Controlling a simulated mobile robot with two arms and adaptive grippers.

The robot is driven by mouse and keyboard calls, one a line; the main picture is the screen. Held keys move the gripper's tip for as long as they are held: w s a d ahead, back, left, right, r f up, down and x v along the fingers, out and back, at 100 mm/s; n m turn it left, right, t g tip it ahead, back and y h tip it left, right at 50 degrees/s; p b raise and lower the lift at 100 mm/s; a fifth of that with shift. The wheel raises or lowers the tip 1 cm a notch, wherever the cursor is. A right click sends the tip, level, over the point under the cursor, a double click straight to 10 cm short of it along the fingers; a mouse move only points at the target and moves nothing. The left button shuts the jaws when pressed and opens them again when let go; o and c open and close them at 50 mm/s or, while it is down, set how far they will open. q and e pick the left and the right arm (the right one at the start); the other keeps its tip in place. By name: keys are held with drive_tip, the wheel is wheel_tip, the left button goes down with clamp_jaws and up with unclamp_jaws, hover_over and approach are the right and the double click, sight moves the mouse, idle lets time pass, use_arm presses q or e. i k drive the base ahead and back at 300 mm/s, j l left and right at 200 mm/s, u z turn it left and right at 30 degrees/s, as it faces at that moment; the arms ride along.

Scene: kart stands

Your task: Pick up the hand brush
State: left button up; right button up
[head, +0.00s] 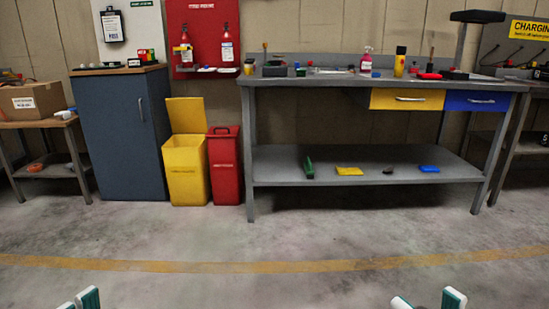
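The grey workbench (365,164) also holds a yellow item (349,171) and a blue item (429,169) below, with bottles and tools on top. Yellow (186,170) and red (223,168) bins stand left of it, beside a blue cabinet (118,135). The floor ahead is clear.

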sight(310, 173)
drive_tip(key=i+j, duration=0.3)
drive_tip(key=j, duration=0.15)
drive_tip(key=i+j, duration=0.45)
drive_tip(key=i, duration=0.95)
drive_tip(key=i+j+z, duration=0.1)
drive_tip(key=i, duration=0.4)
drive_tip(key=i+l, duration=0.1)
drive_tip(key=i, duration=0.7)
drive_tip(key=i+l, duration=0.15)
drive_tip(key=i, duration=0.65)
drive_tip(key=z, duration=0.05)
